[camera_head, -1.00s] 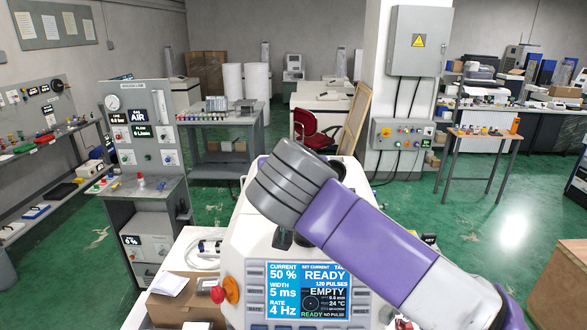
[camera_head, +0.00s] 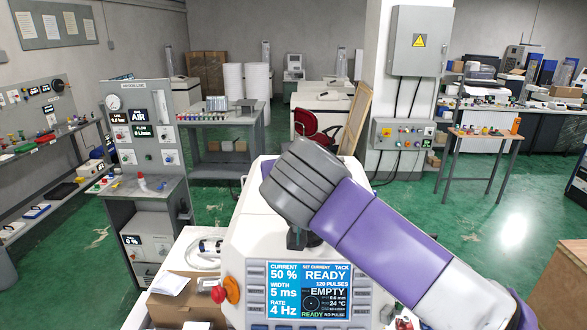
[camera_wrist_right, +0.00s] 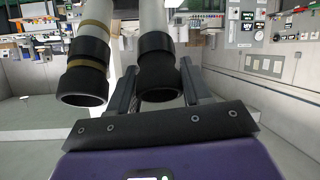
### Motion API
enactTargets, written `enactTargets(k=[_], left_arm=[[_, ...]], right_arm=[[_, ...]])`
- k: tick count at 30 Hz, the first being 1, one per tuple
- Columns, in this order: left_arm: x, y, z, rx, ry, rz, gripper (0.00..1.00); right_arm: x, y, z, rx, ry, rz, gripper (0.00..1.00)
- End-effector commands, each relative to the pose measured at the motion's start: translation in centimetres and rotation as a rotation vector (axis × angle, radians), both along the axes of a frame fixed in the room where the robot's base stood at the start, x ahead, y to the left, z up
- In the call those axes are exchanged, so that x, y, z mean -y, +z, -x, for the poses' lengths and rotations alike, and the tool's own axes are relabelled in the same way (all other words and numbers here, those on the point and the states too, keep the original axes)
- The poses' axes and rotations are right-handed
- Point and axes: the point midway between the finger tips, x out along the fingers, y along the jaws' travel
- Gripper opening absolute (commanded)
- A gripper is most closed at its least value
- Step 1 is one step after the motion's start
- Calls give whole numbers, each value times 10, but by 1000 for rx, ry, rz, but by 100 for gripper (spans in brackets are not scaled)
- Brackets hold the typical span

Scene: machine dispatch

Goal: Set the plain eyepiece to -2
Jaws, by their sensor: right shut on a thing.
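Two eyepieces stand side by side on pale tubes in the right wrist view. The plain eyepiece (camera_wrist_right: 158,80) is all black; the other eyepiece (camera_wrist_right: 85,78) on its left has tan bands. My right gripper (camera_wrist_right: 160,72) has one finger on each side of the plain eyepiece and is shut on it. No scale marks can be read on it. In the head view my right wrist and forearm cover the eyepieces, and only a dark bit of the right gripper (camera_head: 299,240) shows below the wrist. My left gripper is in neither view.
The white machine (camera_head: 240,255) has a lit screen (camera_head: 310,290) reading READY and a red knob (camera_head: 218,294).

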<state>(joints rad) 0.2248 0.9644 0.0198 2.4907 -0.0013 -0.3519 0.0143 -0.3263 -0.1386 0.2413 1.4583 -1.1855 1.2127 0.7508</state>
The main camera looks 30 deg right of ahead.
Motion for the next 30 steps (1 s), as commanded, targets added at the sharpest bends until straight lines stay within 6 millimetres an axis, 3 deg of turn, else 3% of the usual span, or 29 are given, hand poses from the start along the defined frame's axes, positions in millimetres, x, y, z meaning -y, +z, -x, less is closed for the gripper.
enactTargets(k=[18,30], left_arm=[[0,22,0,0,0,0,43],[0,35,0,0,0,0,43]], right_arm=[[-2,3,0,-166,387,275,18],[-4,1,0,-229,532,379,18]])
